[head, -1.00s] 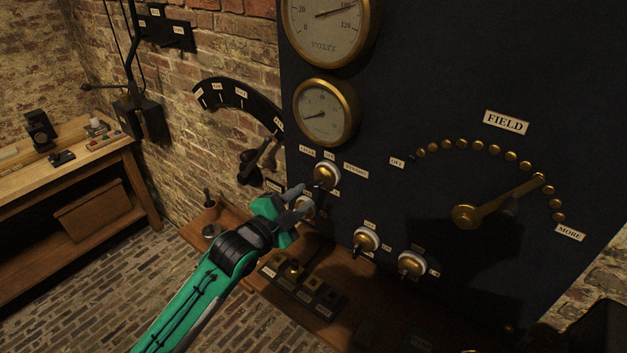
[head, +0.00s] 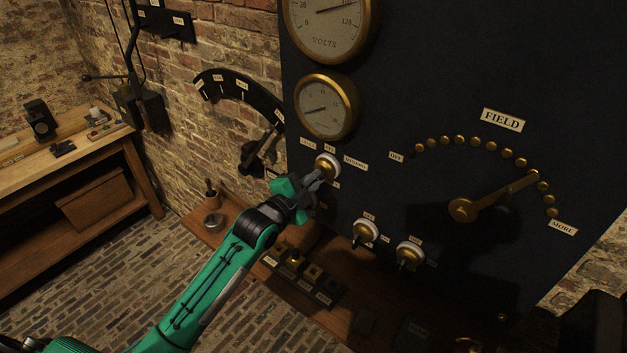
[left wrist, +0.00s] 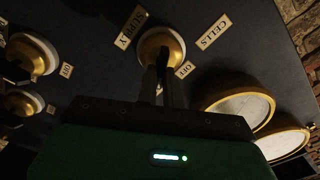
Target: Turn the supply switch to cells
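The supply switch (head: 327,165) is a brass knob on a pale round base, on the dark panel below the small dial. Small plates surround it: CELLS (head: 308,143) at its upper left, OFF (head: 330,149) above and DYNAMO (head: 355,163) at its right. My left gripper (head: 317,176) is at the knob, its fingers close together. In the left wrist view the fingers (left wrist: 164,62) meet in front of the brass switch (left wrist: 162,44), seemingly closed on its handle, which they mostly hide. The CELLS plate (left wrist: 214,31) and SUPPLY plate (left wrist: 131,27) show there too. My right gripper is out of view.
Two similar knobs (head: 365,232) (head: 410,254) sit lower right on the panel. A large FIELD lever (head: 495,198) with brass studs is further right. A wooden shelf (head: 205,235) with labelled blocks lies below. A workbench (head: 60,165) stands at the left.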

